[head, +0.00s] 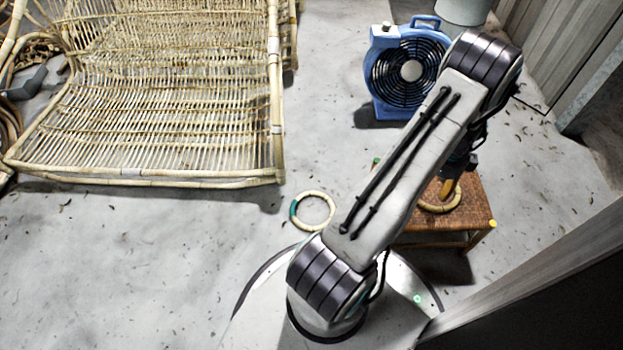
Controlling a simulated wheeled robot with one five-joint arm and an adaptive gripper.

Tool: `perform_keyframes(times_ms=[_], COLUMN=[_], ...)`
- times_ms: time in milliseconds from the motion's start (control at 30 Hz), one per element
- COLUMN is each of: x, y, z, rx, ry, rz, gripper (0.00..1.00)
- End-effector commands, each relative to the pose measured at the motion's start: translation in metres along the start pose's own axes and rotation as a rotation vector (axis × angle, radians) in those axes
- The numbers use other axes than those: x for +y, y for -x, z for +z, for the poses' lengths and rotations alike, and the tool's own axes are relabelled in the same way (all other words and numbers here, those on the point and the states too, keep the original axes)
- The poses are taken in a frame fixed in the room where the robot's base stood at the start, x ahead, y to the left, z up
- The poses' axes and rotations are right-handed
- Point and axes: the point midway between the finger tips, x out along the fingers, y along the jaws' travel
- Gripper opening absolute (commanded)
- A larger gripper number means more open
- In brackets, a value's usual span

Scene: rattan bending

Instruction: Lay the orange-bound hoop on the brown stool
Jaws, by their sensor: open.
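The brown woven stool (478,207) stands at the right of the head view, partly behind my arm. A pale hoop (440,207) appears to lie on its top, with its left side hidden by my arm. An orange patch shows at the hoop's upper right, by my gripper. My gripper (453,178) is open over the stool top, at that side of the hoop. My arm hides much of the gripper, so I cannot tell whether its fingers touch the hoop.
A pale hoop with green binding (312,210) lies on the floor left of my arm. A blue fan (408,70) stands behind the stool. A large rattan frame (150,120) fills the upper left. The floor at lower left is clear. A wall edge runs at lower right.

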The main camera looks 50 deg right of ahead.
Motion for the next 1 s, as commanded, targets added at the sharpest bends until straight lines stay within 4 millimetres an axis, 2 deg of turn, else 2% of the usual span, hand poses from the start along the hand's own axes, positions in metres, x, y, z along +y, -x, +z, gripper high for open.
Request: perform_keyframes(times_ms=[67,167,267,367,433,500,567,600,667,700,833,1000], x=[0.000,0.001,0.005,0.020,0.040,0.067,0.093,0.113,0.143,0.165,0.236,0.321], y=[0.001,0.011,0.034,0.068,0.095,0.122,0.144,0.157,0.177,0.189,0.223,0.254], z=[0.002,0.017,0.051,0.102,0.141,0.177,0.204,0.219,0.239,0.249,0.268,0.263], rx=[0.000,-0.001,-0.004,-0.008,-0.012,-0.016,-0.019,-0.021,-0.024,-0.027,-0.034,-0.043], ry=[0.009,0.071,0.218,0.448,0.647,0.856,1.034,1.153,1.331,1.449,1.835,2.310], rz=[-0.001,-0.005,-0.017,-0.032,-0.045,-0.057,-0.069,-0.076,-0.090,-0.099,-0.132,-0.185], gripper=[0.53,0.53,0.53,0.53,0.53,0.53,0.53,0.53,0.53,0.53,0.53,0.53])
